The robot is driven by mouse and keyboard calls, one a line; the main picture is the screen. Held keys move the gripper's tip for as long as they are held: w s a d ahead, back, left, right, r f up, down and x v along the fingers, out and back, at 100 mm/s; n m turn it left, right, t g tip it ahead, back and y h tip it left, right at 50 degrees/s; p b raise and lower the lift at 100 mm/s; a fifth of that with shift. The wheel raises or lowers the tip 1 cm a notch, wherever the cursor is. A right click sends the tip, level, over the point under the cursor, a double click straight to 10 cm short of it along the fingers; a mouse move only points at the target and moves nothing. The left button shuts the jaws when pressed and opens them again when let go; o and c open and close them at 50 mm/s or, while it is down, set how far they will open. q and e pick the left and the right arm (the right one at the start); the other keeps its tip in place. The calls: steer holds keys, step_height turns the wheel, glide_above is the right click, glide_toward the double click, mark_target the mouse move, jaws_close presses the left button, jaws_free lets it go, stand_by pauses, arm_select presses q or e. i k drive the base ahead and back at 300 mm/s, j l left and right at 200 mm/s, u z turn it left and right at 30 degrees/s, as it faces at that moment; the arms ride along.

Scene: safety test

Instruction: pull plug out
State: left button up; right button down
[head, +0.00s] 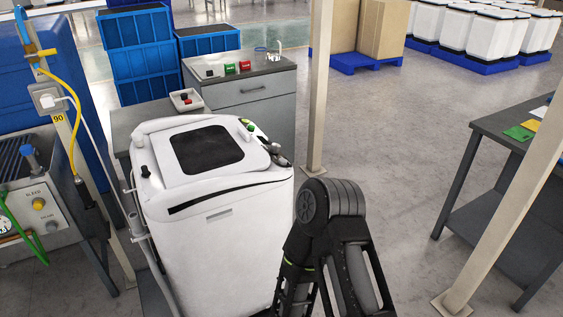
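A white plug (60,102) sits in a socket box (45,97) on a pale post at the far left, above a yellow "90" label. A white cable (95,140) runs from the plug down and right towards the side of a white machine (215,215) with a dark top window. One of my black arms rises from the bottom centre, bent at its top joint, right of the machine and well away from the plug. Neither gripper shows in the head view.
A yellow hose (76,110) hangs beside the socket post. A control panel with a green hose (25,228) stands at lower left. A grey cabinet (250,95) is behind the machine. A dark table (500,130) and pale posts stand right, with clear floor (400,150) between.

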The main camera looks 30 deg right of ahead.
mark_target(48, 101)
steer(key=i+j+z, duration=0.1)
steer(key=z, duration=0.35)
steer(key=j+z, duration=0.3)
steer(key=z, duration=0.15)
steer(key=i+j+z, duration=0.1)
steer(key=j+z, duration=0.15)
steer(key=z, duration=0.2)
steer(key=j+z, duration=0.2)
steer(key=j, duration=0.75)
steer(key=j+z, duration=0.2)
steer(key=j, duration=0.7)
steer(key=k, duration=0.05)
